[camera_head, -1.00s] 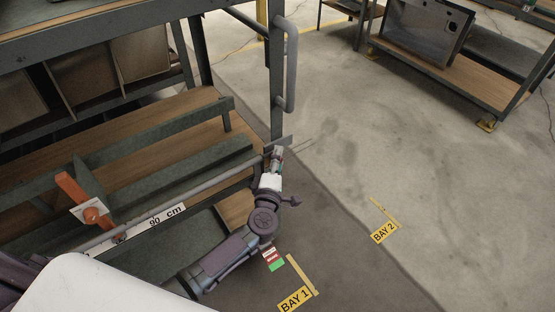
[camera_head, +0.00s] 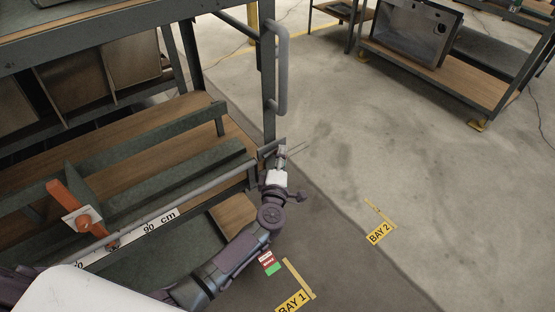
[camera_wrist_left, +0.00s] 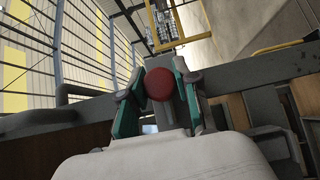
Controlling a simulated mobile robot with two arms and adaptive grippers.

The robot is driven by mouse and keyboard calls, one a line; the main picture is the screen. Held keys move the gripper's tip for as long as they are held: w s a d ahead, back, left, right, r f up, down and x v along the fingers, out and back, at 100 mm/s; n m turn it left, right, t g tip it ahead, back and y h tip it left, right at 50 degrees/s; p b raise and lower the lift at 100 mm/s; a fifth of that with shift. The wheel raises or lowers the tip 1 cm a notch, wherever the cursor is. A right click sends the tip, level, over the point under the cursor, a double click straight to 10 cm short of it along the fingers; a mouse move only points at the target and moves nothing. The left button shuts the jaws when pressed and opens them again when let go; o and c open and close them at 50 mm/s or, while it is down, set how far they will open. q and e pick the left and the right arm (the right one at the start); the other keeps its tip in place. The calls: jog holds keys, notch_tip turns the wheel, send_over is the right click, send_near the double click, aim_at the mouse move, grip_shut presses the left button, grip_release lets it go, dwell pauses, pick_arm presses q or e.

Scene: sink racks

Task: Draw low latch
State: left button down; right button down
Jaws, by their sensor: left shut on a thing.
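A round red knob (camera_wrist_left: 159,84) sits between the fingers of my left gripper (camera_wrist_left: 157,72) in the left wrist view, with a green-sided finger on each side of it. The gripper is shut on this knob. In the head view my left gripper (camera_head: 281,156) is at the lower end of the rack's corner post (camera_head: 268,95), beside a small grey end plate (camera_head: 270,148). The knob is hidden there, and the latch behind it cannot be made out. My right gripper is not in view.
A grey rail with a 90 cm scale (camera_head: 160,221) and an orange lever (camera_head: 70,204) lie left of the gripper. A grey handle (camera_head: 283,70) stands above it. Open floor with a BAY 2 sign (camera_head: 380,233) is on the right. A cart (camera_head: 440,75) stands behind.

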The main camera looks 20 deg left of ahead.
pick_arm(q)
jog(key=shift+d, duration=0.1)
jog(key=c, duration=0.8)
grip_release()
jog(key=shift+w, duration=0.15)
jog(key=s, duration=0.4)
jog(key=s+d, duration=0.1)
jog(key=s, duration=0.7)
jog(key=shift+d, duration=0.25)
